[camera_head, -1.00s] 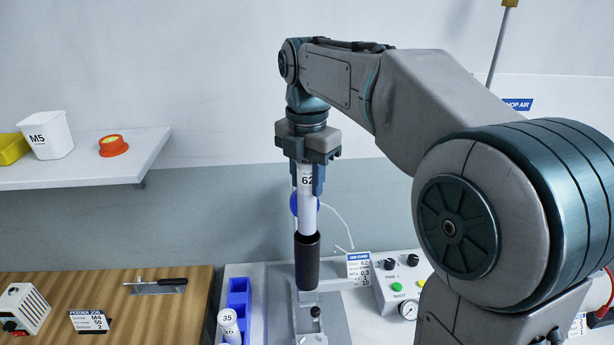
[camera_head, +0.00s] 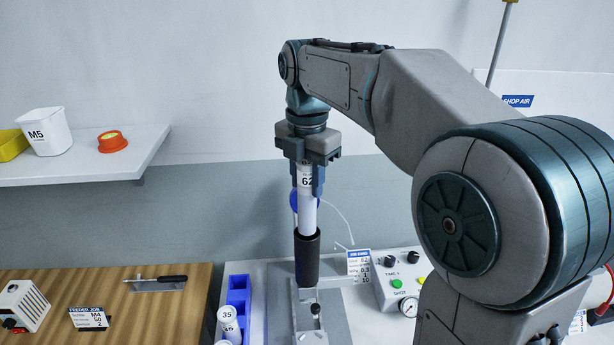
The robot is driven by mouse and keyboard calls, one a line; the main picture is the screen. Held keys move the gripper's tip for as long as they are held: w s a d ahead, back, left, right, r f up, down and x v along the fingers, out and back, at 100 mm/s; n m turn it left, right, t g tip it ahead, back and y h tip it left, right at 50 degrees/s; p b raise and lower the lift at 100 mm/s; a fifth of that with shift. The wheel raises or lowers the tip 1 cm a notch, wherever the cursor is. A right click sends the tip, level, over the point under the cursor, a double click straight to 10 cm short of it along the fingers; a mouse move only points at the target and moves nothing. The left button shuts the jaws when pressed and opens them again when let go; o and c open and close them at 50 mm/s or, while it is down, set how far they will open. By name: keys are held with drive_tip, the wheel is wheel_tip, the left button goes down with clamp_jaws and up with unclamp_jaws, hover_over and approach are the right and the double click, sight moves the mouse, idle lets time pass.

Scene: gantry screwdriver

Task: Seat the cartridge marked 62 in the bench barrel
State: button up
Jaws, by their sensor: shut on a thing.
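My gripper (camera_head: 308,183) is shut on the white cartridge marked 62 (camera_head: 307,215), around its upper end. The cartridge hangs upright, its label just between the fingers. Its lower end meets the top of the black bench barrel (camera_head: 307,258), which stands upright on a grey stand. The cartridge's lower tip is hidden, and I cannot tell how deep it sits in the barrel.
A blue rack (camera_head: 238,292) holds a cartridge marked 35 (camera_head: 228,320) to the left. A control box with knobs (camera_head: 402,275) and a job card (camera_head: 358,265) stand to the right. A blue round part (camera_head: 296,200) with a white tube is behind the cartridge. A shelf (camera_head: 90,168) is at upper left.

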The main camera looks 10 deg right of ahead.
sight(307, 226)
drive_tip(key=shift+f+b, duration=3.9)
drive_tip(key=shift+f, duration=1.9)
drive_tip(key=o, duration=1.1)
drive_tip(key=shift+f, duration=0.1)
wheel_tip(307, 226, up, 9)
drive_tip(key=p, duration=0.8)
drive_tip(key=s+d+f+m+t, duration=0.1)
drive_tip(key=s+d+f+m, duration=0.2)
drive_tip(key=s+m, duration=0.3)
drive_tip(key=s+d+f+m+t, duration=0.1)
drive_tip(key=s+d+f+m, duration=0.2)
drive_tip(key=m, duration=0.9)
drive_tip(key=s+d+f+m+t, duration=0.1)
drive_tip(key=s+d+f+m, duration=0.2)
drive_tip(key=s+m, duration=0.6)
drive_tip(key=shift+s+d+f, duration=0.15)
drive_tip(key=shift+d, duration=0.15)
